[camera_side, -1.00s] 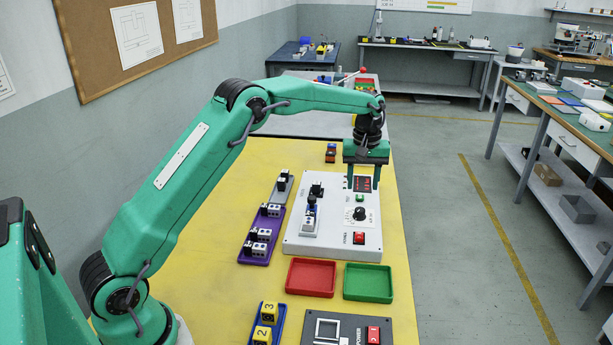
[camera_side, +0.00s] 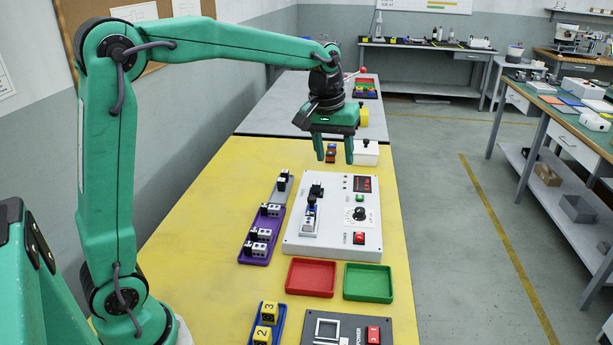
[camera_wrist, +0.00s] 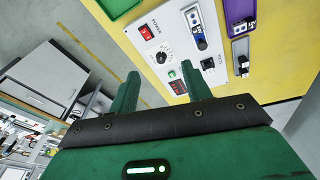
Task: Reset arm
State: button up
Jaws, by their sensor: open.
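My gripper (camera_side: 334,150) is open and empty. In the side view it hangs in the air above the back part of the yellow table (camera_side: 190,210), behind and above the white control panel (camera_side: 330,244). Its two green fingers point down and stand apart. In the wrist view the fingers of my gripper (camera_wrist: 158,82) show apart with nothing between them, and the white panel (camera_wrist: 176,45) lies beyond them with its red power switch, dial and display.
A purple tray (camera_side: 254,257) and a grey tray (camera_side: 276,200) with small blocks lie left of the panel. A red tray (camera_side: 311,278) and a green tray (camera_side: 368,283) lie in front. A white box (camera_side: 366,156) stands behind the panel. The left of the table is bare.

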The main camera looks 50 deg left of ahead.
jog(key=s+d+f+m+t, duration=0.1)
jog(key=s+m, duration=0.2)
jog(key=s, duration=0.9)
jog(key=s+d+m+t, duration=0.1)
jog(key=s+m+t, duration=0.1)
jog(key=s, duration=0.9)
jog(key=shift+s+d+f+m, duration=0.3)
jog(key=shift+s+f+m, duration=0.1)
